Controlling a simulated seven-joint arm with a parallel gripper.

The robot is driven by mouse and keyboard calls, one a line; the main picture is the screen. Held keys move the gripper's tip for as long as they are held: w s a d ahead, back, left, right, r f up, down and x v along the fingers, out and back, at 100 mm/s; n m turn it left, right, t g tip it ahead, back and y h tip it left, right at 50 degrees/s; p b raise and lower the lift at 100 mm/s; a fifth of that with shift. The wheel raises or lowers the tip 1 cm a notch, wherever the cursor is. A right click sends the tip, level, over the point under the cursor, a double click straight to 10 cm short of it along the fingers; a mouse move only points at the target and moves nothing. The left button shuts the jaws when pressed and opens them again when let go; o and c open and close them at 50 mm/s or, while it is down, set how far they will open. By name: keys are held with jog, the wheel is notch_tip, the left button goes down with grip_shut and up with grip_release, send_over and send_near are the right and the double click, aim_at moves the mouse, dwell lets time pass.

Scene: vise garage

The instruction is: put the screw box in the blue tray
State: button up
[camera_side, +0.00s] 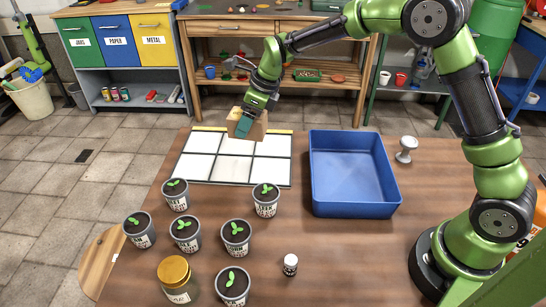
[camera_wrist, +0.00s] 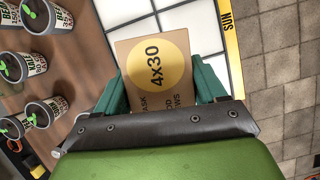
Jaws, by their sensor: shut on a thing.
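My gripper (camera_side: 244,126) is shut on the screw box (camera_side: 257,131), a brown cardboard box. In the wrist view the screw box (camera_wrist: 158,72) shows a yellow round label reading "4x30" between the two green fingers of my gripper (camera_wrist: 160,85). In the side view the box is over the far part of the white panelled board, near its yellow edge; I cannot tell exactly how high it is held. The blue tray (camera_side: 352,205) stands on the table to the right of the board and looks empty.
The white board (camera_side: 205,168) lies on the table left of the tray. Several potted seedlings (camera_side: 236,236) stand in front of it. A yellow-lidded jar (camera_side: 175,272) and a small bottle (camera_side: 290,263) are near the front. A grey knob-like object (camera_side: 406,147) stands right of the tray.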

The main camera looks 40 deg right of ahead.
jog(key=shift+w+d+r, duration=0.1)
jog(key=shift+d+r, duration=1.05)
jog(key=shift+r, duration=0.05)
jog(key=s+d, duration=0.1)
jog(key=d, duration=0.2)
jog(key=n+g, duration=0.7)
jog(key=n, duration=1.2)
send_over(347, 185)
jog(key=w+d, duration=0.1)
jog(key=f, duration=0.2)
jog(key=shift+n, duration=0.3)
notch_tip(347, 185, down, 9)
jog(key=shift+w+d+f, duration=0.1)
jog(key=shift+w+f, duration=0.05)
jog(key=shift+f, duration=0.05)
jog(key=shift+f, duration=0.1)
jog(key=o, duration=1.3)
